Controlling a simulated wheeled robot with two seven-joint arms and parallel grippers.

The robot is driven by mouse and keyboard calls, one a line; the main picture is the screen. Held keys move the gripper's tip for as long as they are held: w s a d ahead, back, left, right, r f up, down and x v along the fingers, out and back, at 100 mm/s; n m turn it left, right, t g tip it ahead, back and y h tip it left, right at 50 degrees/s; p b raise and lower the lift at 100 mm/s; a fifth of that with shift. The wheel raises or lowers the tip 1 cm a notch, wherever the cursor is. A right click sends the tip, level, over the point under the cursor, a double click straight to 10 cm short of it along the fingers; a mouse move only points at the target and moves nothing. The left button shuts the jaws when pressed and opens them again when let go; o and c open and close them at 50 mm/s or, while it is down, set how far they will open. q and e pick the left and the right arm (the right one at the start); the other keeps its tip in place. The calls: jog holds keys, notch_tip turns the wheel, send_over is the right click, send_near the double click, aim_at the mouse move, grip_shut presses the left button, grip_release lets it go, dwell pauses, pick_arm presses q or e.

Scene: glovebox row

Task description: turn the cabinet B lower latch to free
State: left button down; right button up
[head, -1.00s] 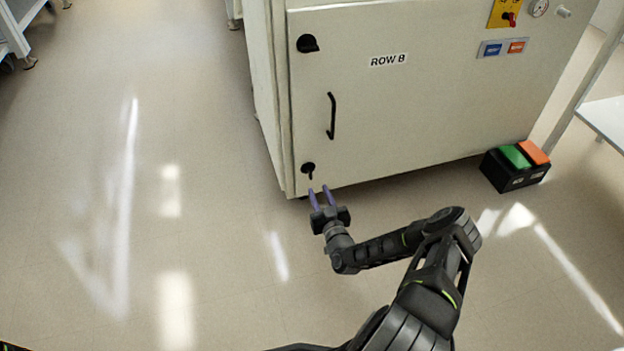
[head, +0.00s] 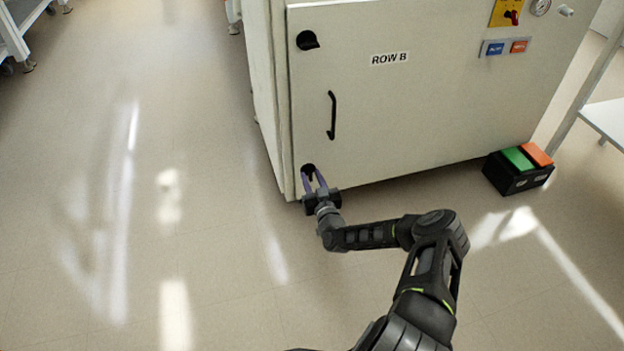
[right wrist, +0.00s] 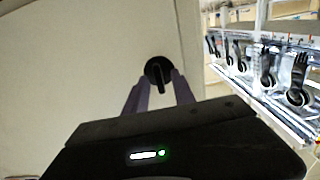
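The cabinet labelled ROW B (head: 430,110) stands with its door facing me. Its lower latch (head: 308,168) is a black round knob at the door's lower left corner. In the right wrist view the latch (right wrist: 158,72) shows its handle pointing down. My right gripper (head: 313,175) is at the lower latch, its two purple fingers apart. In the right wrist view the gripper (right wrist: 158,85) has one finger on each side of the handle, with gaps showing; contact cannot be told. My left gripper is not in view.
The upper latch (head: 307,40) and a black door handle (head: 332,115) are above on the same door. A black box with green and orange pads (head: 518,168) lies on the floor to the right. The floor to the left is clear.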

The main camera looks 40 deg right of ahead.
grip_shut()
dwell(0.3)
jog(key=shift+r+n, duration=0.1)
jog(key=shift+n, duration=0.2)
jog(key=n+p, duration=0.1)
jog(key=n, duration=0.2)
jog(key=shift+a, duration=0.1)
jog(key=n, duration=0.3)
jog(key=shift+w+n+p, duration=0.1)
jog(key=shift+n+p, duration=0.25)
jog(key=shift+n, duration=0.05)
jog(key=n, duration=0.5)
jog(key=shift+a+f, duration=0.1)
jog(key=shift+f, duration=0.1)
jog(key=n+b, duration=0.1)
jog(key=n, duration=0.4)
jog(key=shift+f+n, duration=0.1)
jog(key=shift+n, duration=0.2)
